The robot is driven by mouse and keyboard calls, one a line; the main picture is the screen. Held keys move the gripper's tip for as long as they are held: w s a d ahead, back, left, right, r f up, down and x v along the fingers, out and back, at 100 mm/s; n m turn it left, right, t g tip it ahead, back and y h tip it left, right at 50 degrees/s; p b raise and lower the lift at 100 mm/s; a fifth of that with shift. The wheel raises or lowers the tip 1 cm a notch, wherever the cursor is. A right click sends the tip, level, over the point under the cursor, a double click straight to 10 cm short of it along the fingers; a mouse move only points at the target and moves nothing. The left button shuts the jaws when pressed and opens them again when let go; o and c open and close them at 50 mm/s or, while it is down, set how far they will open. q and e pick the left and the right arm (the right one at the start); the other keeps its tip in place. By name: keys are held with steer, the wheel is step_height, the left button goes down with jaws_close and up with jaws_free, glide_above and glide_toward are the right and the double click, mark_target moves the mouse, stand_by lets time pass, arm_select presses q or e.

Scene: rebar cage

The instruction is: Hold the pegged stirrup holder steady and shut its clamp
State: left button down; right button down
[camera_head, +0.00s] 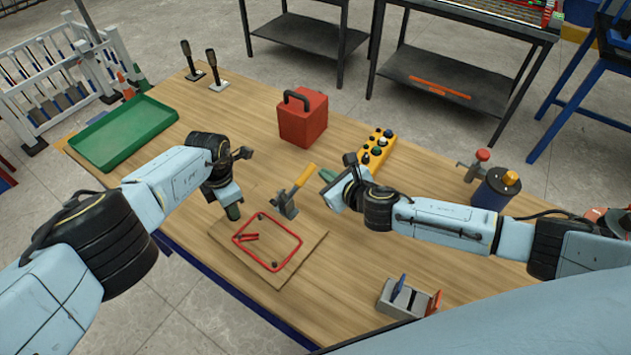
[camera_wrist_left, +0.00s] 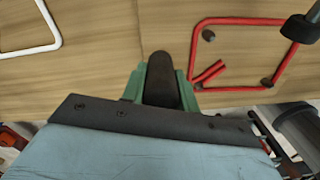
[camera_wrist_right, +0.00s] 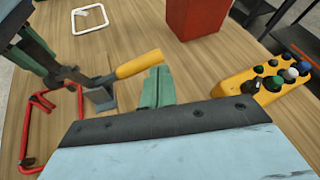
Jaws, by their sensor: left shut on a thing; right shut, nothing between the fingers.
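The holder is a wooden board (camera_head: 222,236) with dark pegs and a red bent stirrup (camera_head: 297,236) around them. Its grey clamp (camera_head: 286,207) stands at the board's back edge, with its yellow handle (camera_head: 304,178) raised and tilted. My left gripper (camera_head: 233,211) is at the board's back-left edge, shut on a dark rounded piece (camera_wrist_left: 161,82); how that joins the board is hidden. My right gripper (camera_head: 328,176) is shut and empty, just right of the yellow handle. In the right wrist view the handle (camera_wrist_right: 139,64) ends close to the green fingertips (camera_wrist_right: 157,85); contact cannot be told.
A red box (camera_head: 303,120) and a yellow button panel (camera_head: 377,150) stand behind. A green tray (camera_head: 125,132) is at the left. A white stirrup (camera_wrist_left: 30,30) lies beside the board. A small grey bin (camera_head: 400,299) is front right. Bare wood lies right of the board.

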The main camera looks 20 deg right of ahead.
mark_target(319, 196)
steer(key=s+d+f+n, duration=0.1)
steer(key=s, duration=0.1)
steer(key=s+f+n+g+y, duration=0.1)
steer(key=s+d+f+n+y, duration=0.1)
steer(key=s, duration=0.1)
steer(key=shift+s+d+f+g, duration=0.2)
steer(key=shift+s+d+g, duration=0.15)
steer(key=shift+g, duration=0.05)
steer(key=x, duration=1)
steer(key=shift+w+r, duration=0.15)
steer(key=shift+r, duration=0.1)
steer(key=shift+a+r, duration=0.3)
steer(key=shift+r, duration=0.55)
steer(key=shift+a+r, duration=0.3)
steer(key=shift+r, duration=0.5)
